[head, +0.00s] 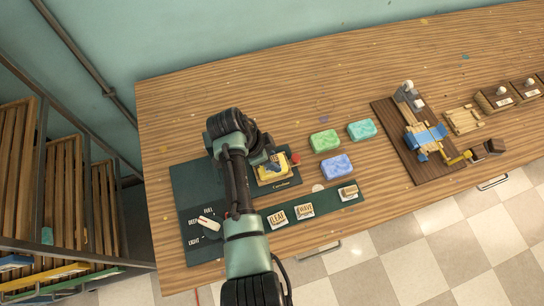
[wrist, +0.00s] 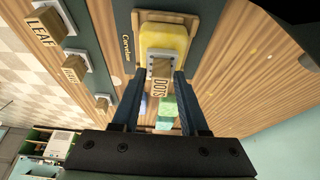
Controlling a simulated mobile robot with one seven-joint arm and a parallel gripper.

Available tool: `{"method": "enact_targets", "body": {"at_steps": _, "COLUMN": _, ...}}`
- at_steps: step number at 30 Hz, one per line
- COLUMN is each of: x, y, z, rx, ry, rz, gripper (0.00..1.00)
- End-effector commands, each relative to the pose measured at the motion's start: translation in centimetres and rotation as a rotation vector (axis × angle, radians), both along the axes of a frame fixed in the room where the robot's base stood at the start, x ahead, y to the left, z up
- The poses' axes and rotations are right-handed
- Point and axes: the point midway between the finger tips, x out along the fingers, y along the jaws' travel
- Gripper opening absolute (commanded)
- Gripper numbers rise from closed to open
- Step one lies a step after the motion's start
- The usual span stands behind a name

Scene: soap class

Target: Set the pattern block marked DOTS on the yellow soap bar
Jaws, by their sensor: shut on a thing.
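In the wrist view the plate overlaps the near part of the soap. I cannot tell whether it touches the soap. In the head view my gripper (head: 273,163) is over the soap and the block is not clear.
Blocks marked LEAF (head: 277,217) and WAVE (head: 305,211) and a third block (head: 348,192) stand in a row on the green strip. Green (head: 324,141), teal (head: 362,129) and blue (head: 337,166) soap bars lie right of my gripper. A wooden press (head: 425,138) stands further right.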

Motion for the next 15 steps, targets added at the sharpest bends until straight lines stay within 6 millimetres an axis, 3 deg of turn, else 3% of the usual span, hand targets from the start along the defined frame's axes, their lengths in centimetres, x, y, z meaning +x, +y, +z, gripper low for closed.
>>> {"method": "enact_targets", "body": {"at_steps": 11, "x": 0.02, "y": 0.01, "z": -0.13, "rx": 0.0, "ry": 0.0, "rz": 0.0, "gripper": 0.0}}
{"method": "enact_targets", "body": {"at_steps": 12, "x": 0.02, "y": 0.01, "z": -0.13, "rx": 0.0, "ry": 0.0, "rz": 0.0, "gripper": 0.49}}
{"method": "enact_targets", "body": {"at_steps": 15, "x": 0.02, "y": 0.01, "z": -0.13, "rx": 0.0, "ry": 0.0, "rz": 0.0, "gripper": 0.67}}
